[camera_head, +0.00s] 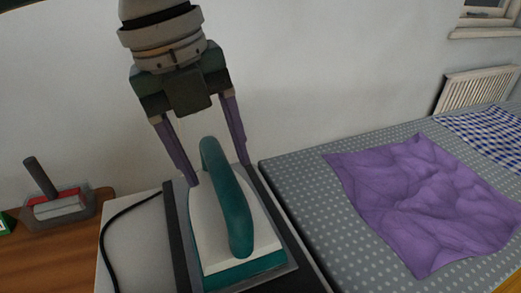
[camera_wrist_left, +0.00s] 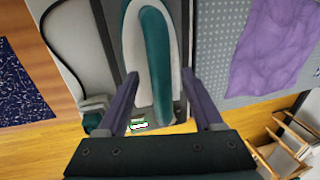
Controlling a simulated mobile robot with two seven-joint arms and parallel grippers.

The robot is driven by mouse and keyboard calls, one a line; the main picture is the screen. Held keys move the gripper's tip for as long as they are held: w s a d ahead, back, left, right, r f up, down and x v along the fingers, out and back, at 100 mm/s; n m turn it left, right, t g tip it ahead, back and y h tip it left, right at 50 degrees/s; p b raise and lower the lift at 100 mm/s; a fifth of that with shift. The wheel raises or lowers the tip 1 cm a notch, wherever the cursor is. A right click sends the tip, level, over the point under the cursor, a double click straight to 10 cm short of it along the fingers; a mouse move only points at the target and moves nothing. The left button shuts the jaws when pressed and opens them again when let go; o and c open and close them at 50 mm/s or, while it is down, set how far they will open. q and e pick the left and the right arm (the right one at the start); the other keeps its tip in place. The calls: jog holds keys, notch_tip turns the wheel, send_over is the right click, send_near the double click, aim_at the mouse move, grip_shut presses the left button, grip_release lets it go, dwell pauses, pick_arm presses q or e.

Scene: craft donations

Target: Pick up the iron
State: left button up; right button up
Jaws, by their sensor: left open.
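The iron (camera_head: 238,215) is white and teal with a teal handle and stands on a grey rest. In the left wrist view the iron (camera_wrist_left: 155,60) lies beyond the fingers, its handle between them in the picture. My left gripper (camera_head: 220,176) is open, its two purple fingers apart on either side of the far end of the handle. Its fingers also show in the left wrist view (camera_wrist_left: 165,88). I cannot tell whether they touch the iron. My right gripper is not in view.
A grey dotted ironing surface (camera_head: 300,182) on the right bears a crumpled purple cloth (camera_head: 425,195) and a blue checked cloth (camera_head: 485,130). A black cord (camera_head: 113,220) curves left of the iron. A clear bin (camera_head: 60,211) sits on the wooden table at left.

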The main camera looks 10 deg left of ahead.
pick_arm(q)
jog(key=shift+d+f, duration=0.15)
jog(key=shift+f, duration=0.8)
jog(key=shift+c, duration=0.3)
grip_shut()
jog(key=shift+w+r, duration=0.1)
jog(key=shift+r, duration=0.05)
